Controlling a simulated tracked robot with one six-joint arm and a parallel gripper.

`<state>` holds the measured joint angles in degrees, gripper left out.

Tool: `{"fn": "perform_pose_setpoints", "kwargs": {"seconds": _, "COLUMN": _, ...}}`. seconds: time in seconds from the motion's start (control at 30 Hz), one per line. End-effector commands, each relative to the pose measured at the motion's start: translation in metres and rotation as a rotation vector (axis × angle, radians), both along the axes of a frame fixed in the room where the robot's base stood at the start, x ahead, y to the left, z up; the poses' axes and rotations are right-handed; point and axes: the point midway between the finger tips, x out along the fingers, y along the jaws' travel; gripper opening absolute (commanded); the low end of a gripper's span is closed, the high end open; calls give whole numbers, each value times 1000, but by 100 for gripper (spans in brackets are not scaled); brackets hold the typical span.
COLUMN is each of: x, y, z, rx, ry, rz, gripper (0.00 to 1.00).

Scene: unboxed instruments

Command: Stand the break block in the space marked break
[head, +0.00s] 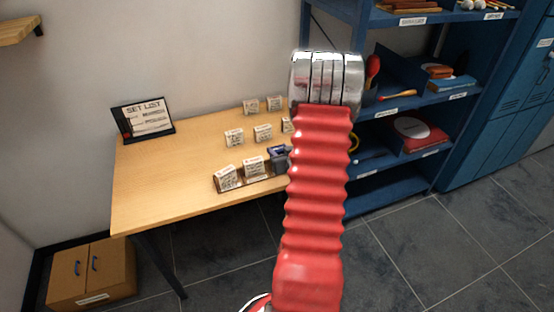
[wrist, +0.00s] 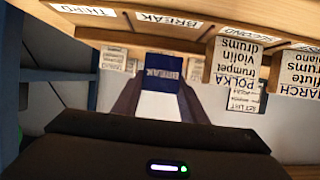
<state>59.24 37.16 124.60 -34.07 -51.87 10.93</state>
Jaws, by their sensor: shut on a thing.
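The break block (wrist: 163,72) is dark blue with white lettering. My gripper (wrist: 161,84) is shut on it, one finger on each side, in the wrist view, which looks upside down. The block is lined up with the space labelled break (wrist: 168,19) on the wooden rack (wrist: 100,36). I cannot tell whether the block touches the rack floor. In the head view the break block (head: 278,152) shows as a small dark blue shape at the rack's right part, beside my red arm, which hides what lies behind it.
Several pale blocks (head: 263,132) stand behind the rack on the table (head: 165,185). A set list sign (head: 146,118) stands at the table's left. Blue shelves (head: 400,180) stand to the right.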

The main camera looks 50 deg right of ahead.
Motion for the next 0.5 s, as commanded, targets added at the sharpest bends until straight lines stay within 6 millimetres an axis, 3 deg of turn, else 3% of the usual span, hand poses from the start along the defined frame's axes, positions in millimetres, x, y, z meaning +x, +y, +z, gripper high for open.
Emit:
{"fn": "perform_pose_setpoints", "kwargs": {"seconds": 0.27, "x": 0, "y": 1, "z": -31, "rx": 2, "ry": 1, "rz": 1, "gripper": 16}}
{"fn": "perform_pose_setpoints", "kwargs": {"seconds": 0.5, "x": 0, "y": 0, "z": -34, "rx": -1, "ry": 0, "rz": 0, "gripper": 16}}
